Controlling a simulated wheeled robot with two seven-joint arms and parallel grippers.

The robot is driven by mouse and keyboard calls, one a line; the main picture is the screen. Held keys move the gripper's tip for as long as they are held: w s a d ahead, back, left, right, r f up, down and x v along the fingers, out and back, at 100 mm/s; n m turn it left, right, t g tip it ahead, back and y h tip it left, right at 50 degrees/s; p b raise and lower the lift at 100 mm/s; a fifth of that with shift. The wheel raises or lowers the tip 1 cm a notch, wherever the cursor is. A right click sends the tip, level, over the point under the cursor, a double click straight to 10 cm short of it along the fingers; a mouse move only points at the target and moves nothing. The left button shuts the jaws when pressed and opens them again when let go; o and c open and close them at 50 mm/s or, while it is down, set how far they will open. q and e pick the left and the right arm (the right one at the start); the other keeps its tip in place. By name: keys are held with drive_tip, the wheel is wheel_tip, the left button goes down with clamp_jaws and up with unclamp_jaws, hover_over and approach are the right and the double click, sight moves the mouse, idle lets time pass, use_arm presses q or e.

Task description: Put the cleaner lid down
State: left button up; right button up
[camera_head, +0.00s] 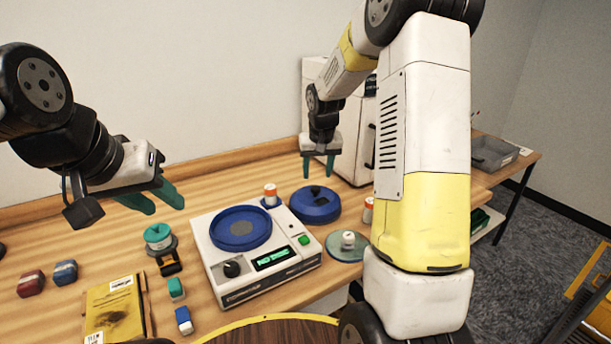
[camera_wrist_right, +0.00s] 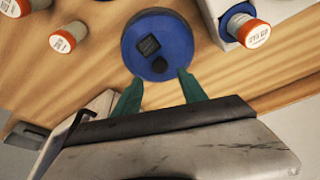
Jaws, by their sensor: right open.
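The blue round cleaner lid (camera_head: 315,204) lies on the table just right of the white cleaner (camera_head: 262,268). In the right wrist view the lid (camera_wrist_right: 150,30) shows a dark knob and a small dark square on top. My right gripper (camera_head: 319,171) is above the lid with its green fingers open and apart from it; the fingertips also show in the right wrist view (camera_wrist_right: 160,76). My left gripper (camera_head: 165,200) is open and empty above the table at the left.
Orange-capped bottles (camera_head: 270,193) stand beside the cleaner and lid. A glass dish (camera_head: 345,246) holds a small white part. A teal spool (camera_head: 158,237), small blocks (camera_head: 65,271) and a yellow envelope (camera_head: 115,308) lie at the left. A white machine (camera_head: 355,139) stands behind.

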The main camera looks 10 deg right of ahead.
drive_tip(key=s+a+r+t+y, duration=0.1)
drive_tip(key=s+a+r, duration=0.1)
drive_tip(key=s+r, duration=1.3)
drive_tip(key=s+a+n+t+y, duration=0.1)
drive_tip(key=s+a, duration=0.1)
drive_tip(key=s, duration=1.3)
drive_tip(key=shift+s+a+r+t, duration=0.25)
drive_tip(key=shift+s+a+t, duration=0.1)
drive_tip(key=shift+s+t, duration=0.05)
